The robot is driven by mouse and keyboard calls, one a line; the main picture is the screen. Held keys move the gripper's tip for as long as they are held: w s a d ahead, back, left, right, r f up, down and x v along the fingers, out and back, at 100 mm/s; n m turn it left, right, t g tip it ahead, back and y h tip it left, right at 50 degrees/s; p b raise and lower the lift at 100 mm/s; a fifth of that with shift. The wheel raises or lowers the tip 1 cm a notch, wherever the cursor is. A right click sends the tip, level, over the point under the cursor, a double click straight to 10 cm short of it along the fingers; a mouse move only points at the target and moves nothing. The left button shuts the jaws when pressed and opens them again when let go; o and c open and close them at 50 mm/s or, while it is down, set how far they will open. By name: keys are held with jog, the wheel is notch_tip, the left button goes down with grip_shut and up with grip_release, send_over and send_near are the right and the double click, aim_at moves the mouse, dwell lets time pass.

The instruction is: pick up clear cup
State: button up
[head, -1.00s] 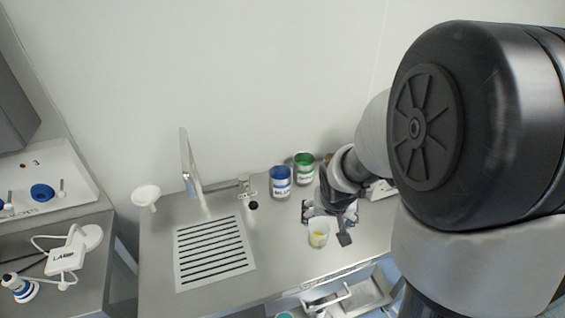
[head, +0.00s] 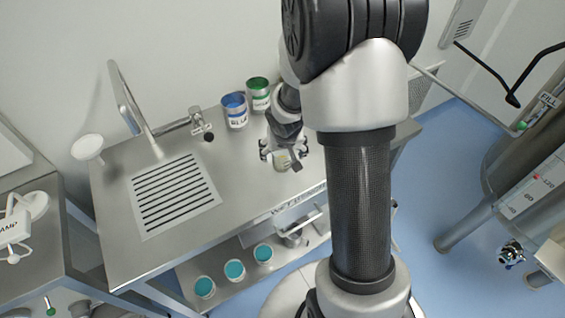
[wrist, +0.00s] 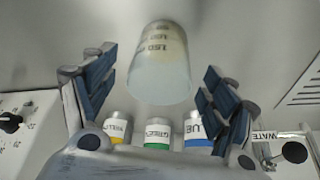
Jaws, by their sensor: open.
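The clear cup (head: 283,161) is on the steel counter near its front edge, partly hidden by my gripper (head: 282,149) in the head view. In the wrist view the cup (wrist: 160,65) is translucent, with printed volume marks and a pale yellowish tint. It lies between the two fingers of my gripper (wrist: 160,80), toward their tips, with a visible gap on each side. The fingers are open and hold nothing.
A tap (head: 133,109) and slotted drain (head: 174,195) are to the left. Several teal-topped containers (head: 235,270) sit on the shelf below.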

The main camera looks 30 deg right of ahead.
jog(key=shift+x, duration=1.15)
jog(key=c, duration=1.2)
